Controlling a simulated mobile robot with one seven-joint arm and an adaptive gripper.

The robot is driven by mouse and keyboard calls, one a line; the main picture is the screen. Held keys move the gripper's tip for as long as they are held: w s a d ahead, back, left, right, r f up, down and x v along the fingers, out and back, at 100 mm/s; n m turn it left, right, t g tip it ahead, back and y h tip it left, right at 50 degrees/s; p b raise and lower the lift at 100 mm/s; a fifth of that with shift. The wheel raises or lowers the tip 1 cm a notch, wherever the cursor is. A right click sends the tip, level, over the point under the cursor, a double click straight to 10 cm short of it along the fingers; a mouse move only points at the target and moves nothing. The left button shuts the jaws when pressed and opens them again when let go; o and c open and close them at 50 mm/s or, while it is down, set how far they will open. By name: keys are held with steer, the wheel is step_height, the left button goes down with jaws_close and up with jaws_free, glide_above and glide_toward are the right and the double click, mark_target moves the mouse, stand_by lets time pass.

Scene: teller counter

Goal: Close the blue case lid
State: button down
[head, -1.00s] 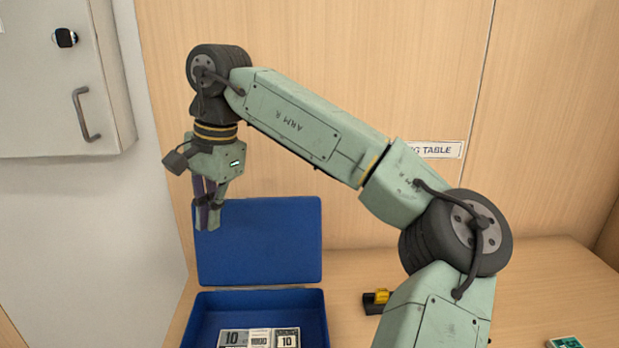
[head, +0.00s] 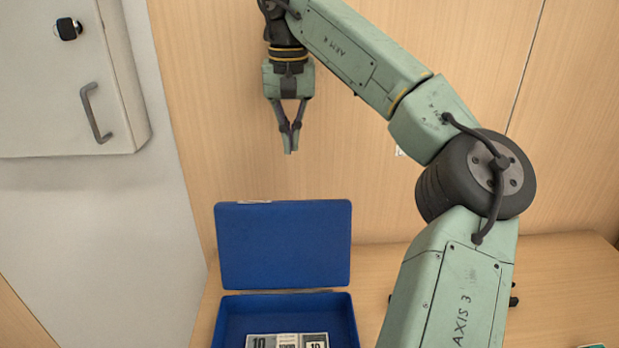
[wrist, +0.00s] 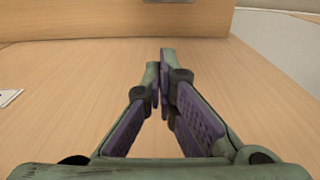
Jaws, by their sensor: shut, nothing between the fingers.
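The blue case (head: 230,317) stands on the counter at the lower middle of the head view, cut off by the bottom edge. Its blue lid (head: 284,245) stands open and nearly upright at the back of the case. My gripper (head: 291,152) is shut and empty, pointing down above the lid's top edge and apart from it. In the wrist view my gripper's fingers (wrist: 163,62) are together with nothing between them. The case and lid do not show in the wrist view.
Banknote-like bundles (head: 287,341) lie inside the case. A wood panel (head: 210,110) rises behind it. A grey wall cabinet (head: 60,95) with a handle hangs at the left. The counter (head: 565,275) is mostly clear at the right. A small green item (head: 592,346) shows at the bottom right.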

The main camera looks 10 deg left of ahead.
steer(key=s+f+p, duration=0.2)
steer(key=s+f, duration=0.1)
steer(key=f, duration=0.6)
steer(key=shift+d+p, duration=0.35)
steer(key=shift+d, duration=0.05)
steer(key=shift+s+r, duration=0.1)
steer(key=shift+d, duration=0.1)
